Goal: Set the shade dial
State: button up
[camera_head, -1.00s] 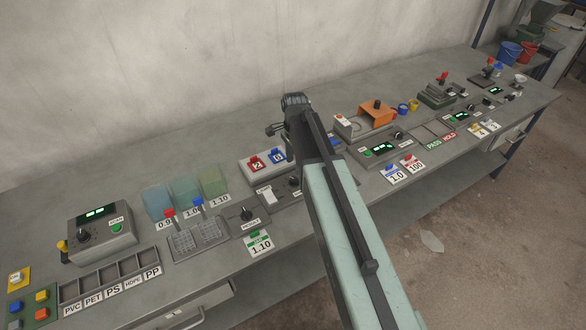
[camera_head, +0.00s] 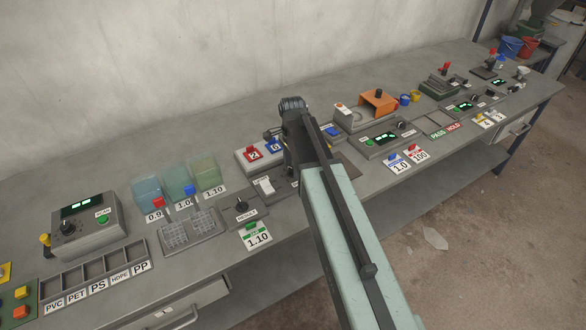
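No dial's label can be read as shade. A black dial (camera_head: 241,204) sits on a small grey panel at the middle front of the bench. Another dial (camera_head: 67,228) is on the grey box with a green display at the left. Smaller black knobs show on the panels to the right. My gripper end (camera_head: 292,106) is over the bench's middle, seen from behind, beside the red and blue numbered blocks. My arm hides the panel beneath it. The fingertips are not clear, and I see no thing held.
The grey workbench (camera_head: 100,195) runs along the wall. Buckets (camera_head: 513,47) stand at the far right. The bench's back strip is clear.

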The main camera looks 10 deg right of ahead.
grip_shut()
jog(key=shift+d, duration=0.15)
jog(key=shift+w+n, duration=0.1)
jog(key=shift+n, duration=0.3)
jog(key=n, duration=0.3)
jog(key=shift+n, duration=0.4)
jog(key=n, duration=1)
jog(key=shift+n, duration=2.6)
